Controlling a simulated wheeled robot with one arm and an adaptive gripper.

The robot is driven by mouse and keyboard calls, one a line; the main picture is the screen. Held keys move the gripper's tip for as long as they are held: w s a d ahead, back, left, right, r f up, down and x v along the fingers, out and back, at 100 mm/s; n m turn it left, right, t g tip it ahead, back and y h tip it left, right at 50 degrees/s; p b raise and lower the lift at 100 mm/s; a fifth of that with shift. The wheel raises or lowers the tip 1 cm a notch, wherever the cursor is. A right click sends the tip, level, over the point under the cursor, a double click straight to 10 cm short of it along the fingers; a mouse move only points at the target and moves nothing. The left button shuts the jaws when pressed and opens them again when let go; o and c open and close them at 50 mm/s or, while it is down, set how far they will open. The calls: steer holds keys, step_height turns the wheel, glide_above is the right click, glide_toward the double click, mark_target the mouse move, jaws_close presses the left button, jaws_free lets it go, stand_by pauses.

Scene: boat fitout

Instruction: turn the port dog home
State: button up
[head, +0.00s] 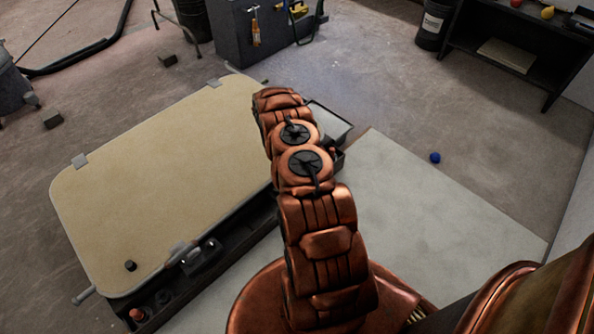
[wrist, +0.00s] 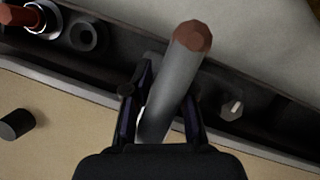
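In the wrist view a grey dog lever (wrist: 172,88) with a reddish-brown end stands between the two dark fingers of my gripper (wrist: 165,105), leaning to the upper right. The fingers are apart, one on each side. A narrow gap shows beside the lever, so they do not look closed on it. The lever rises by the dark edge frame (wrist: 275,122) of a tan panel (wrist: 60,140). In the head view the tan panel (head: 150,190) lies left of my arm, which hides my gripper and that lever. Another grey dog fitting (head: 180,252) sits at the panel's near edge.
In the wrist view a red knob with a bright ring (wrist: 40,18), a dark ring (wrist: 88,36) and a bolt (wrist: 232,107) line the frame. A black peg (wrist: 15,124) stands on the panel. In the head view a blue ball (head: 435,158) lies on open floor at right.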

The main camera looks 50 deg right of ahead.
steer(key=o, duration=0.4)
steer(key=v, duration=1.2)
stand_by(0.5)
